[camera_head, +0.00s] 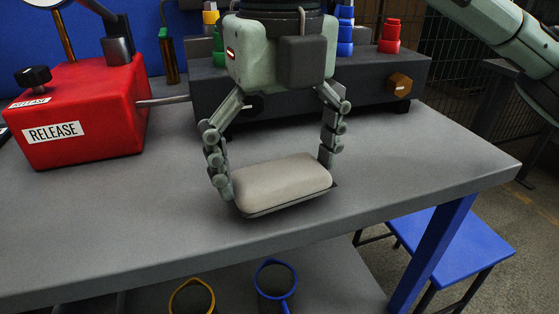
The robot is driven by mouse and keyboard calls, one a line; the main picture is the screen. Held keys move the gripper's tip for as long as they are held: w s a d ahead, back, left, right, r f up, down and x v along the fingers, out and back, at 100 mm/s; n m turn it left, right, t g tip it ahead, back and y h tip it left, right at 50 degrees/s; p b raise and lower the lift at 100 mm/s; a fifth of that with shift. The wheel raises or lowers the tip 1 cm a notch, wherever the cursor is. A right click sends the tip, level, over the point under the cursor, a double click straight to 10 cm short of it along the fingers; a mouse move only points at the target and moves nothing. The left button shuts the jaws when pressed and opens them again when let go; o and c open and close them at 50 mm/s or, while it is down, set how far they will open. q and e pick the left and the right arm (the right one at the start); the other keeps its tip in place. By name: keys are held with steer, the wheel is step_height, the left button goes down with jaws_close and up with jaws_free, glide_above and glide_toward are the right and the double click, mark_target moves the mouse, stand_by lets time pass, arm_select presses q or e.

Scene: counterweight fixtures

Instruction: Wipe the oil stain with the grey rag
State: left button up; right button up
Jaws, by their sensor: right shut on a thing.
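The grey rag (283,184) looks like a pale, rounded block with a thin dark layer along its lower edge. It sits low over the grey workbench near the front edge; I cannot tell whether it touches the surface. My right gripper (276,174) points down with one finger at each end of the rag and is shut on it. I cannot make out the oil stain; the rag and gripper hide part of the bench. My left gripper is not in view.
A red box labelled RELEASE (95,105) with a black knob stands at the left of the workbench (420,160). A dark fixture block (370,85) with coloured weights stands behind the gripper. A blue stool (455,245) is below at right. The bench's right side is clear.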

steer(key=shift+f, duration=0.7)
